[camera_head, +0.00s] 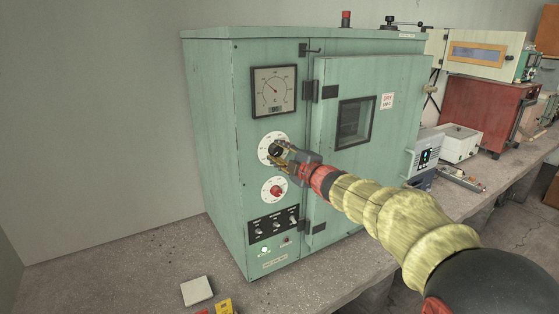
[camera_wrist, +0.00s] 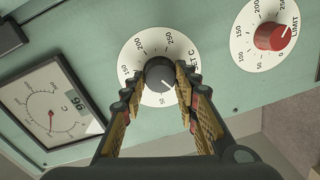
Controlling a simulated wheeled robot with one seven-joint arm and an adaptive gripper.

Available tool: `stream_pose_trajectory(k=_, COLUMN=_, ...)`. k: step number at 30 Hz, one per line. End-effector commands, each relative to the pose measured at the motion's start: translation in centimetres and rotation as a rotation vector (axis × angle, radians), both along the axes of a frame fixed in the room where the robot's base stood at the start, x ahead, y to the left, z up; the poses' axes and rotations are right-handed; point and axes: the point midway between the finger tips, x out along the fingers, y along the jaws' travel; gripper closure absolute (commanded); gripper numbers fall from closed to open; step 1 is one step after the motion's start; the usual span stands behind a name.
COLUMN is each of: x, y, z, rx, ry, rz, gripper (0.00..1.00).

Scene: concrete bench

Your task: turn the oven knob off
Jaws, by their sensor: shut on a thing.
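The oven (camera_head: 218,130) is a pale green cabinet standing on the concrete bench. Its black knob (camera_wrist: 160,77) sits on a white round dial marked "SET C" (camera_wrist: 150,46), with numbers from 50 to 250. In the wrist view the knob's white pointer line faces the lower right, near the 50 mark. My gripper (camera_wrist: 158,84) is shut on this knob, one finger on each side. In the head view my gripper (camera_head: 277,153) reaches the upper dial from the right and hides much of the knob. A red knob (camera_wrist: 271,37) marked "LIMIT" sits on a separate dial.
A temperature gauge (camera_head: 273,91) sits above the dials, with its readout (camera_wrist: 77,102) visible. The oven door (camera_head: 330,150) is closed behind my arm. A white block (camera_head: 197,291) lies on the bench (camera_head: 130,270).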

Motion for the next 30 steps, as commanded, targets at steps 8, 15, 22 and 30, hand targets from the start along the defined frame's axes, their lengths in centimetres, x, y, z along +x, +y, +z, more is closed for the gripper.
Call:
stream_pose_trajectory(k=8, x=-0.04, y=0.09, z=-0.15, rx=-0.079, ry=-0.053, rz=0.001, gripper=0.95)
stream_pose_trajectory(k=15, x=-0.04, y=0.09, z=-0.08, rx=-0.098, ry=-0.065, rz=0.001, gripper=0.95)
stream_pose_trajectory(k=22, x=-0.04, y=0.09, z=-0.08, rx=-0.098, ry=-0.065, rz=0.001, gripper=0.95)
stream_pose_trajectory(k=30, x=-0.04, y=0.08, z=-0.08, rx=-0.097, ry=-0.064, rz=0.001, gripper=0.58)
